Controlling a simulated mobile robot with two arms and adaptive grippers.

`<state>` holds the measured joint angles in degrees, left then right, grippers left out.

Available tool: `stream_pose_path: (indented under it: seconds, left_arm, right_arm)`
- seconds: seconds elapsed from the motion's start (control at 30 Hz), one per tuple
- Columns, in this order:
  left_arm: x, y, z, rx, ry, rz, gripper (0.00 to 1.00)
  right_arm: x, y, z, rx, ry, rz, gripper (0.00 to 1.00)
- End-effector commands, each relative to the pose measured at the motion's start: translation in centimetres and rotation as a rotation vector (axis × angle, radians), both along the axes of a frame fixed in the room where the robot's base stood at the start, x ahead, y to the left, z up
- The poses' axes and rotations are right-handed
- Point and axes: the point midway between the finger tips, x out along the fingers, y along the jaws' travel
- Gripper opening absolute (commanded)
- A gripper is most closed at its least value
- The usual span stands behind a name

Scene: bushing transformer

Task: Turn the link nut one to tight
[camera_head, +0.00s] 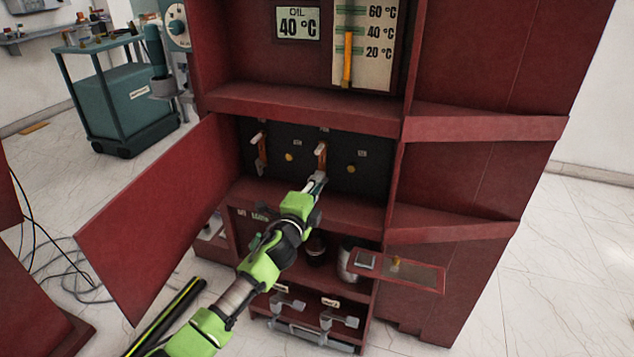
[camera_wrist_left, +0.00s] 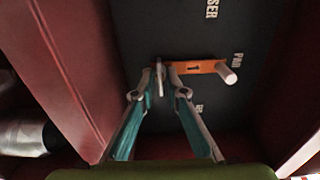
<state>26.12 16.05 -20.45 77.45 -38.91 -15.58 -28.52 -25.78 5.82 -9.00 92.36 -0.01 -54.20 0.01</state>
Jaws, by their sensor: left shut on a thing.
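Two orange links are on the dark panel inside the red cabinet, a left one (camera_head: 262,152) and a right one (camera_head: 321,157). Each has a pale peg near its upper end. My left gripper (camera_head: 318,179) reaches into the recess at the lower end of the right link. In the left wrist view the left gripper (camera_wrist_left: 165,75) is shut on a small grey nut (camera_wrist_left: 160,80) at one end of the orange link (camera_wrist_left: 200,67). The fingertips partly hide the nut. The link's pale peg (camera_wrist_left: 230,73) points out at the other end. My right gripper is not in view.
Yellow knobs (camera_head: 289,157) are on the panel beside the links. A red shelf edge (camera_head: 300,108) lies above the recess. An open red door (camera_head: 155,225) stands at left. A small hinged flap (camera_head: 415,274) sticks out at lower right.

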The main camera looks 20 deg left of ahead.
Motion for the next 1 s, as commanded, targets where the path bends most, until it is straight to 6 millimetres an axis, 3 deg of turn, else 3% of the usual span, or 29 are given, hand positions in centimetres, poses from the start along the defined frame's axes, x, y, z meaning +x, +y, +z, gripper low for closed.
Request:
stream_pose_path:
  seconds: [0.53, 0.57, 0.6, 1.0]
  left_arm:
    - [0.02, -0.06, 0.03, 0.026, -0.002, -0.001, 0.0]
    - [0.02, -0.06, 0.03, 0.026, -0.002, -0.001, 0.18]
    - [0.01, -0.06, 0.02, 0.026, -0.002, -0.001, 0.21]
    - [-0.34, 0.03, -0.04, 0.025, -0.001, 0.0, 0.21]
  right_arm:
    - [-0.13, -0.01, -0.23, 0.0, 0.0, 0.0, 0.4]
    - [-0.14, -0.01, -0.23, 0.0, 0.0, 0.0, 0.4]
    - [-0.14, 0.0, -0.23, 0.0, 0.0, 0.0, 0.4]
    - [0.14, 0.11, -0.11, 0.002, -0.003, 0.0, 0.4]
